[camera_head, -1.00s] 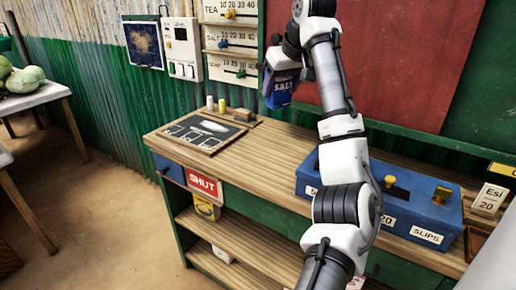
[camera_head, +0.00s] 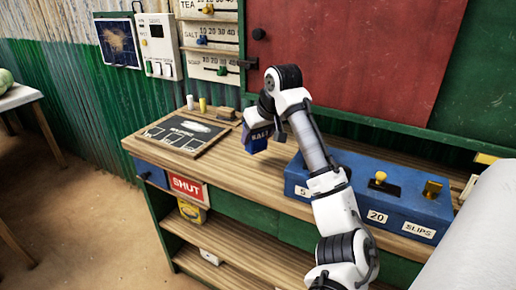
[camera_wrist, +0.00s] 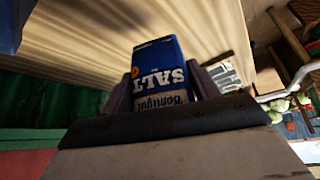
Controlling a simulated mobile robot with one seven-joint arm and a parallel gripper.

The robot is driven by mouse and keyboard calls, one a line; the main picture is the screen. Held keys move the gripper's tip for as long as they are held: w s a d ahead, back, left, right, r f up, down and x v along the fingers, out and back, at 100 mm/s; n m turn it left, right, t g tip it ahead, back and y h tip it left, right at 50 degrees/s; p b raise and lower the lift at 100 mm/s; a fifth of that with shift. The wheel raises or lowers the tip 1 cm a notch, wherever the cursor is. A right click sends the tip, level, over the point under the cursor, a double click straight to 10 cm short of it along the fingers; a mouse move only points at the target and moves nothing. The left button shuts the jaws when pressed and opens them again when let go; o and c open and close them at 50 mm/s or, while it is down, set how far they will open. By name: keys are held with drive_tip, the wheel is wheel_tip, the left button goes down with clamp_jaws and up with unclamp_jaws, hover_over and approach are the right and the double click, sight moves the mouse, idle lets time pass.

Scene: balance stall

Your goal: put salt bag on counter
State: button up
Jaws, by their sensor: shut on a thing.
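The salt bag (camera_head: 256,138) is a blue packet marked SALT. My gripper (camera_head: 262,120) is shut on it over the counter (camera_head: 225,165), between the black board and the blue box. In the wrist view the salt bag (camera_wrist: 160,72) sits between the two fingers of my gripper (camera_wrist: 160,88), its lettering upside down, with the wooden counter (camera_wrist: 95,40) behind it. The bag looks low over the wood; I cannot tell whether its bottom touches.
A black board (camera_head: 182,133) with chalk marks lies at the counter's left, with small white and yellow pieces behind it. A blue box (camera_head: 350,190) with a yellow knob stands to the right. A red SHUT sign (camera_head: 187,187) hangs at the front. Bare wood lies between board and box.

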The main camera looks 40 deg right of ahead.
sight(260, 144)
drive_tip(key=shift+f, duration=2.3)
drive_tip(key=shift+f, duration=0.1)
drive_tip(key=o, duration=1.3)
